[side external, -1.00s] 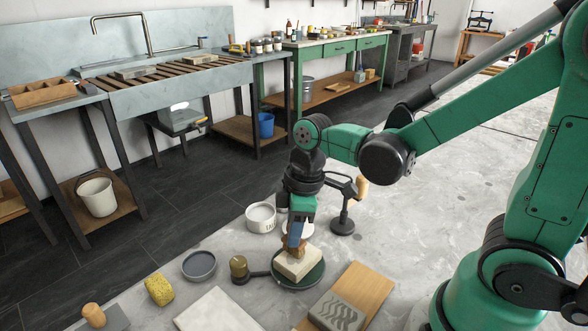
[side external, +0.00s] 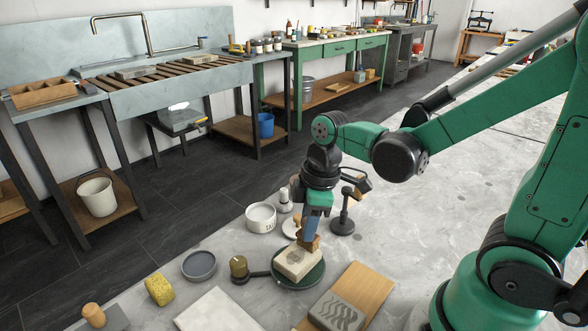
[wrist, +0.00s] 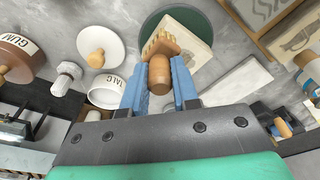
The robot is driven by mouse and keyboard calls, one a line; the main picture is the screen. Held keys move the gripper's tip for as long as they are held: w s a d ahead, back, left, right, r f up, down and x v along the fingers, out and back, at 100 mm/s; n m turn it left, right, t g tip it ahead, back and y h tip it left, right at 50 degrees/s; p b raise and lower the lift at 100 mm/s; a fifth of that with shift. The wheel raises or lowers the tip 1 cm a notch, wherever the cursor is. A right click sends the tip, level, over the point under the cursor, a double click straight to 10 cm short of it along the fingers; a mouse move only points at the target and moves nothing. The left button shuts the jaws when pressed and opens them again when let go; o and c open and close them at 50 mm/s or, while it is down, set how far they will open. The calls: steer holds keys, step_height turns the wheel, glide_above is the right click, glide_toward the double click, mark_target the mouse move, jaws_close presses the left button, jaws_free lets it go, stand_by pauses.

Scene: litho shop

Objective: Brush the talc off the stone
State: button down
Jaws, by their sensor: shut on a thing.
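The stone (side external: 293,267) is a cream block lying on a dark green round turntable (side external: 313,279). A greyish patch shows on its top. In the wrist view part of the stone (wrist: 193,22) shows behind the brush. My gripper (side external: 311,234) has its blue fingers shut on a wooden brush (side external: 312,243), over the stone's far right edge. The brush (wrist: 159,72) is between the fingertips in the wrist view. I cannot tell whether its bristles touch the stone. The white talc bowl (side external: 261,220) stands behind the stone; its lettering reads TALC in the wrist view (wrist: 104,98).
A brass-coloured roller or knob (side external: 239,268) is at the turntable's left. A grey dish (side external: 199,265), yellow sponge (side external: 159,290) and pale slab (side external: 221,310) lie further left. A wooden board (side external: 368,287) with a carved grey block (side external: 337,313) is in front right. A black stand (side external: 343,221) rises behind.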

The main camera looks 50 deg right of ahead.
steer(key=shift+s, duration=0.5)
steer(key=shift+a, duration=2.65)
steer(key=shift+d, duration=2.3)
steer(key=shift+w+d, duration=0.35)
steer(key=shift+w, duration=0.05)
steer(key=shift+w+a, duration=0.1)
steer(key=shift+a, duration=2.5)
steer(key=shift+w, duration=0.3)
steer(key=shift+w+d, duration=0.1)
steer(key=shift+w, duration=0.15)
steer(key=shift+d, duration=2.35)
steer(key=shift+d+r, duration=0.15)
steer(key=shift+d, duration=0.05)
steer(key=shift+s+a+r, duration=0.1)
steer(key=shift+r, duration=3.8)
